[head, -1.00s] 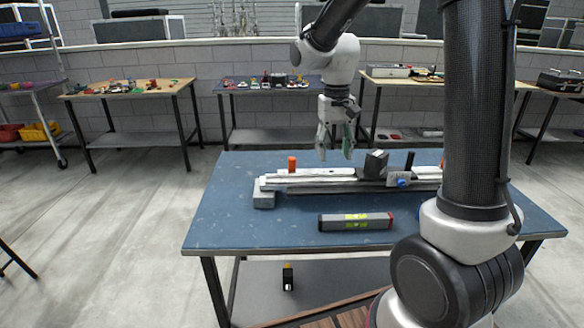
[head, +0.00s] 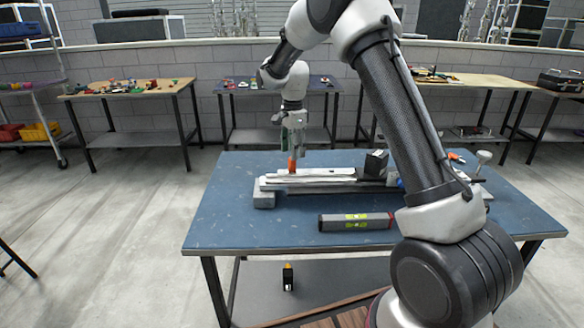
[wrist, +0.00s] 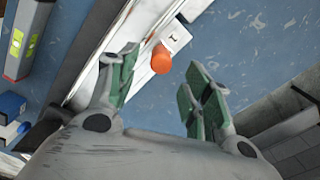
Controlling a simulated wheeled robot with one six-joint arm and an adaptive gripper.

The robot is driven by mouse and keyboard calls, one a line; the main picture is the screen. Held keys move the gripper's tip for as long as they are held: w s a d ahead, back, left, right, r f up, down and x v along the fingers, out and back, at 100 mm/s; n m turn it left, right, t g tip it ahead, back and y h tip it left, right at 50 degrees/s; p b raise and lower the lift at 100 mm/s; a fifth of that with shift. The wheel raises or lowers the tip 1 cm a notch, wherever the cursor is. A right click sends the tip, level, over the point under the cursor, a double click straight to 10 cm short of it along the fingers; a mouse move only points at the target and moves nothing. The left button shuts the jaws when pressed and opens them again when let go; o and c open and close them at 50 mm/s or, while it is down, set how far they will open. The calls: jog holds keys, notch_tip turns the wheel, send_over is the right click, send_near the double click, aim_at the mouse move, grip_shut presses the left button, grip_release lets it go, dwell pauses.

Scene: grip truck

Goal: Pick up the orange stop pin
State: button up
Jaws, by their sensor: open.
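The orange stop pin (head: 292,165) stands upright near the left end of the pale rail fixture (head: 320,178) on the blue table. In the wrist view the orange pin (wrist: 161,60) shows ahead of my gripper, between the lines of its fingers. My gripper (head: 293,150) points down just above and around the pin's top in the head view. In the wrist view my gripper (wrist: 163,82) has its green-padded fingers spread wide, with nothing between them. Whether a finger touches the pin cannot be told.
A spirit level (head: 356,221) lies on the blue table (head: 230,215) in front of the fixture. A dark block (head: 376,162) sits on the fixture to the right. Part of the fixture's right end is hidden behind my arm. The table's left side is clear.

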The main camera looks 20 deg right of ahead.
aim_at(292, 162)
jog(key=f, duration=0.5)
jog(key=shift+a+f, duration=0.2)
grip_shut()
